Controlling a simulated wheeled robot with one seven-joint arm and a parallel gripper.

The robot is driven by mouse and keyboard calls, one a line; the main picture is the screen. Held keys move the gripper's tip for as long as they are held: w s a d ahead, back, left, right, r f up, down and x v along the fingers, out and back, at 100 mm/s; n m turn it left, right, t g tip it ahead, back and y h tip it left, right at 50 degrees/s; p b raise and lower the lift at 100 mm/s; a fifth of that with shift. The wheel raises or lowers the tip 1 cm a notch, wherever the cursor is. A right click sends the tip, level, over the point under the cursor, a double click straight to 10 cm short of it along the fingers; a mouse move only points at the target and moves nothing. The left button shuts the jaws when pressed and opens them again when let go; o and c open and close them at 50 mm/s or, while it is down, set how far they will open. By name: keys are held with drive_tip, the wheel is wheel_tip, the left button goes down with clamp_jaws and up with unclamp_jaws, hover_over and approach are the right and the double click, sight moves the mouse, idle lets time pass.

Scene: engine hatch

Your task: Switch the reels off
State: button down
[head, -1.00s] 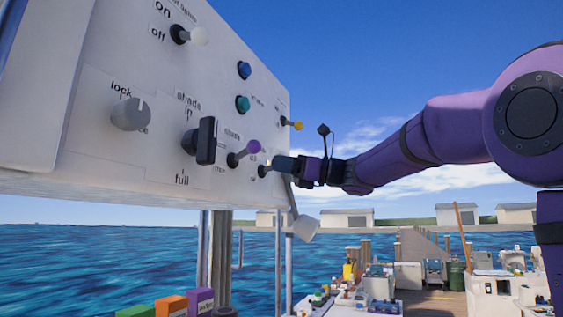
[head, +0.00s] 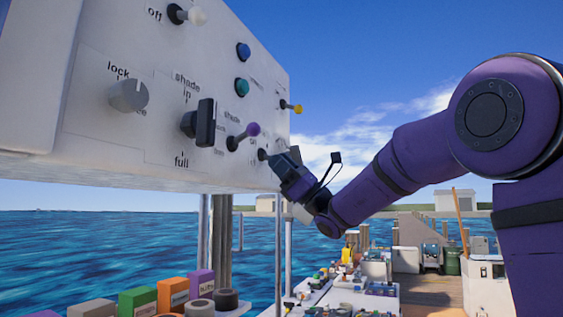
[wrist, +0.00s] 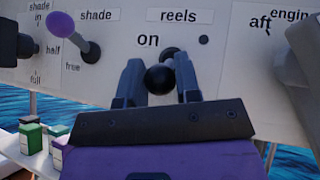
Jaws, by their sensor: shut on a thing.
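The reels switch is a toggle lever with a black ball knob (wrist: 159,79), under the word "reels" on the white panel (wrist: 115,42). The word "on" stands at the upper left of the lever. Any lower label is hidden behind my gripper. My gripper (wrist: 161,84) is shut on the knob, with a finger on each side of it. In the head view my gripper (head: 281,162) is at the panel's lower right edge, tilted upward to the switch. The knob is hard to make out there. Which way the lever is thrown is hard to tell.
A purple-knobbed shade lever (head: 243,136) stands just left of the reels switch. Boxes (head: 171,295) stand below. Open air lies right of the panel.

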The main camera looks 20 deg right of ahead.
idle(0.4)
drive_tip(key=c, duration=0.8)
unclamp_jaws()
drive_tip(key=v, duration=1.1)
drive_tip(key=shift+a, duration=0.15)
